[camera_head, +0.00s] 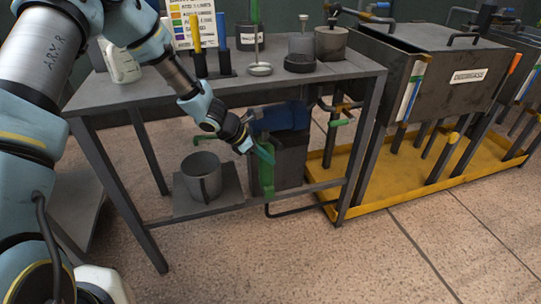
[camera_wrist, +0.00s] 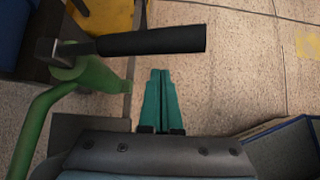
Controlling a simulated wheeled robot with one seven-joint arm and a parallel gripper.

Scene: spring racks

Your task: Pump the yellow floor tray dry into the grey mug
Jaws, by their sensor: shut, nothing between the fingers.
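The yellow floor tray (camera_head: 482,178) lies on the floor under the tank at the right; its corner shows in the wrist view (camera_wrist: 108,14). I cannot tell how much liquid is in it. The grey mug (camera_head: 203,172) stands upright on a plate on the bench's lower shelf. A green hand pump (camera_head: 267,180) stands right of the mug; its green body (camera_wrist: 95,76) and black lever grip (camera_wrist: 150,40) show in the wrist view. My gripper (camera_wrist: 160,72) is shut and empty, beside the pump and apart from the lever grip. In the head view my gripper (camera_head: 264,154) partly hides the pump.
A dark box with a blue motor-like part (camera_head: 282,117) sits behind the pump. The bench top (camera_head: 335,73) overhangs the lower shelf, and its front leg (camera_head: 362,155) stands right of the pump. A dark pipe (camera_head: 300,208) runs low toward the tray. The floor in front is clear.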

